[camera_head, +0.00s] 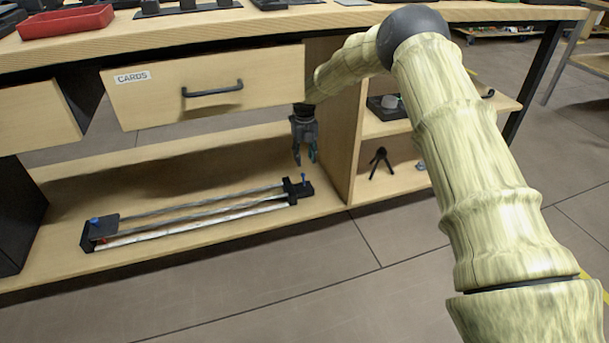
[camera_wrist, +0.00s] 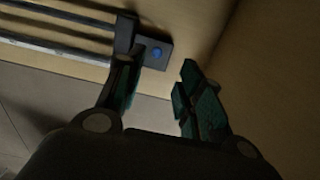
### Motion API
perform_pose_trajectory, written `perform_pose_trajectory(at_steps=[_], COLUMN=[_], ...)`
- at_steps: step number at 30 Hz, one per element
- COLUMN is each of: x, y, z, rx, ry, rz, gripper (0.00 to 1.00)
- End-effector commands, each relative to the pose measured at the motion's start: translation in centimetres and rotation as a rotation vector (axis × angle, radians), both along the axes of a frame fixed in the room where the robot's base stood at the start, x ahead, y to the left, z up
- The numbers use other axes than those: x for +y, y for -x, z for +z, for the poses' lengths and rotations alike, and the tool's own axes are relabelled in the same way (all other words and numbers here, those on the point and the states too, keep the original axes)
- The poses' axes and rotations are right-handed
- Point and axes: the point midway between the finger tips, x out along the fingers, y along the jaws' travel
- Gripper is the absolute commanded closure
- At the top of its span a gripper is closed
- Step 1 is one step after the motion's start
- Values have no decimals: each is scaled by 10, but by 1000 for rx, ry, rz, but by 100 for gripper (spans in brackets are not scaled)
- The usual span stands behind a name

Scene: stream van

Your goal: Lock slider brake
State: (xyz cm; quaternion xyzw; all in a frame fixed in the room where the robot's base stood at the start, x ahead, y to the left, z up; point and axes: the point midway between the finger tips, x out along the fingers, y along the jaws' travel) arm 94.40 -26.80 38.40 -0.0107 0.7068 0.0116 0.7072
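The slider (camera_head: 190,217) lies on the lower shelf of the bench, with two long rails between dark end blocks. At its right end is a black block (camera_head: 298,190) with a blue knob (camera_head: 303,178) on a short stem. The blue knob also shows in the wrist view (camera_wrist: 156,53), just beyond my fingertips. A dark carriage plate with another blue knob (camera_head: 94,222) is at the left end. My gripper (camera_head: 305,160) points down above the right end block, open and apparently empty. In the wrist view my gripper (camera_wrist: 158,82) has its fingers apart, with the knob between their lines.
A wooden upright panel (camera_head: 345,130) stands close to the right of my gripper. The CARDS drawer (camera_head: 200,88) hangs above the shelf. A small black tripod (camera_head: 380,163) stands in the right compartment. A red tray (camera_head: 66,22) is on the benchtop.

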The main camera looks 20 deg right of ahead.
Motion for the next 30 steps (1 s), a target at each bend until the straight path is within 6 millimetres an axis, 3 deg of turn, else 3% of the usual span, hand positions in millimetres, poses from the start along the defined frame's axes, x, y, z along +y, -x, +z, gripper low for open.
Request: perform_pose_trajectory(at_steps=[6,15,30], x=[5,4,1], y=[-1,-1,0], z=[-42,-80,-89], rx=[2,1,0], ry=[2,2,1], rz=[6,6,2], gripper=[63,63,63])
